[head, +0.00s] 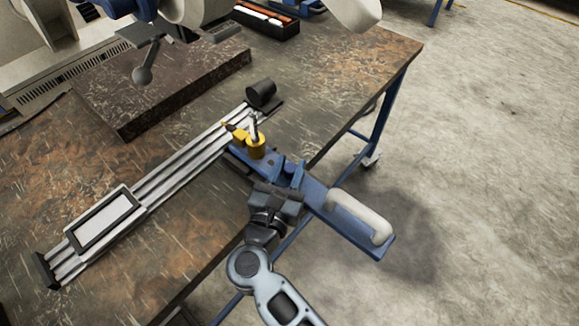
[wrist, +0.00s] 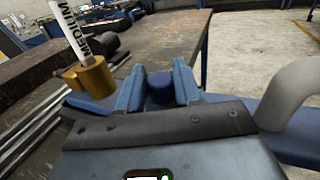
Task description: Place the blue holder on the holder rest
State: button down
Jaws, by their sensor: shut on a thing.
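The blue holder is a long flat blue bar (head: 318,196) with a beige handle (head: 357,217) at its right end and a yellow clamp (head: 256,147) at its left end. The clamp carries a white tube marked MEDIUM (wrist: 72,28). My gripper (head: 288,172) is shut on the holder, with a dark blue round knob (wrist: 160,88) between its fingers. The holder's handle end hangs out past the table edge, and its clamp end is by the rail. A framed pale plate (head: 103,220) sits on the rail; I cannot tell if it is the holder rest.
A silver rail (head: 170,165) runs diagonally over the brown table, with a black cylinder (head: 261,93) at its far end. A dark raised slab (head: 160,90) lies behind it. An open box (head: 266,17) stands at the back. The floor (head: 480,150) at the right is clear.

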jog(key=c, duration=0.8)
grip_release()
jog(key=shift+o, duration=0.2)
jog(key=b+v, duration=0.2)
jog(key=v, duration=1)
jog(key=s+d+r+n+t+y, duration=0.15)
jog(key=s+d+n, duration=0.25)
jog(key=d+n, duration=0.4)
jog(key=s+d+r+n+t+y, duration=0.1)
jog(key=s+d+r+n+t, duration=0.2)
jog(key=d+n, duration=0.55)
jog(key=s+d+r+n+g+y, duration=0.1)
jog(key=s+d+r+n+g, duration=0.1)
jog(key=s+n, duration=0.7)
jog(key=s+d+r+n+g+y, duration=0.1)
jog(key=s+d+n+g, duration=0.4)
jog(key=n, duration=0.8)
jog(key=s+d+r, duration=0.1)
jog(key=s+d, duration=0.1)
jog(key=s, duration=0.2)
jog(key=shift+s+d, duration=0.25)
jog(key=shift+s, duration=0.1)
jog(key=shift+n, duration=0.25)
